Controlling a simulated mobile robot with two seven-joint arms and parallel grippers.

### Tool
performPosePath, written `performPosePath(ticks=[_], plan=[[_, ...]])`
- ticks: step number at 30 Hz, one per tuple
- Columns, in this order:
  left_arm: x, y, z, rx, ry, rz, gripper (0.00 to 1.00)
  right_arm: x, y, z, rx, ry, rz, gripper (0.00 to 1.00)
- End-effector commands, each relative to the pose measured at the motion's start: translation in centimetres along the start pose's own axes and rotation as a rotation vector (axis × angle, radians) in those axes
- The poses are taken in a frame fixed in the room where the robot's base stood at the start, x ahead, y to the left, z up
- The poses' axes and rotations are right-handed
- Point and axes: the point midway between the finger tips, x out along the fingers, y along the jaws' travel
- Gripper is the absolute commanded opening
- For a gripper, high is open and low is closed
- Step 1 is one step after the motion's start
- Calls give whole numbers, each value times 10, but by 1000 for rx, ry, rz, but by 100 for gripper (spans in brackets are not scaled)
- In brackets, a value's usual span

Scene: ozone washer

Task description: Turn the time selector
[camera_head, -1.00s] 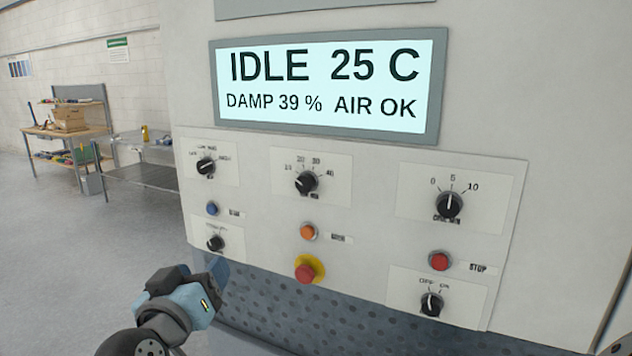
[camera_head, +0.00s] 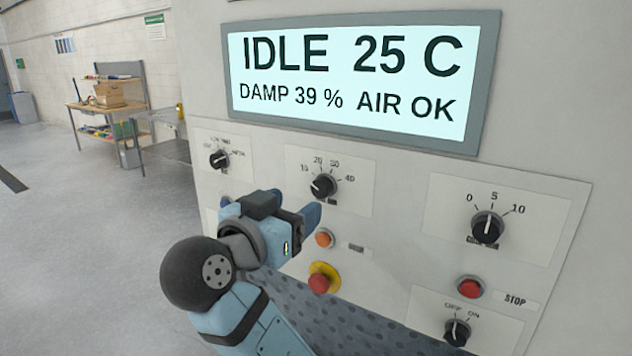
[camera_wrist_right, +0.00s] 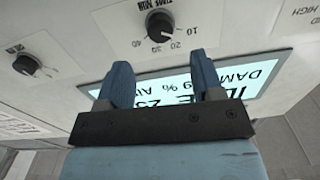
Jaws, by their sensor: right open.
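The time selector (camera_head: 323,186) is a black round knob on a white plate marked 10 to 40, the middle knob of the upper row. It also shows in the right wrist view (camera_wrist_right: 160,26), upside down, beside the label "TIME MIN". Its exact setting is hard to read. My right gripper (camera_head: 312,212) is just below and left of the knob in the head view, with blue fingers. In the right wrist view the gripper (camera_wrist_right: 161,72) is open and empty, the knob lying beyond the gap between its fingers, apart from them. My left gripper is out of view.
The display (camera_head: 350,80) above reads IDLE 25 C. A red emergency button (camera_head: 320,280) and an orange button (camera_head: 324,238) sit below the time knob. Another knob (camera_head: 487,227) is to the right, with a red stop button (camera_head: 470,287) below it. Open floor lies left.

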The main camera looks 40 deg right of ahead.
Motion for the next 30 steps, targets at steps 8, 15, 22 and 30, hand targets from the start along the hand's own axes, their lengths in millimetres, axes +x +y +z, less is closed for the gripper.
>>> performPosePath(ticks=[8,15,22,30], plan=[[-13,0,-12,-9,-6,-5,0,52,0,-2,-3,2,1,61],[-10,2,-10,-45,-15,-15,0,69,0,0,-2,1,0,61],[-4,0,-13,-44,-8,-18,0,70,0,1,-1,0,-1,61],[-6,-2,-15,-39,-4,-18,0,70,0,0,-1,0,-1,11]])
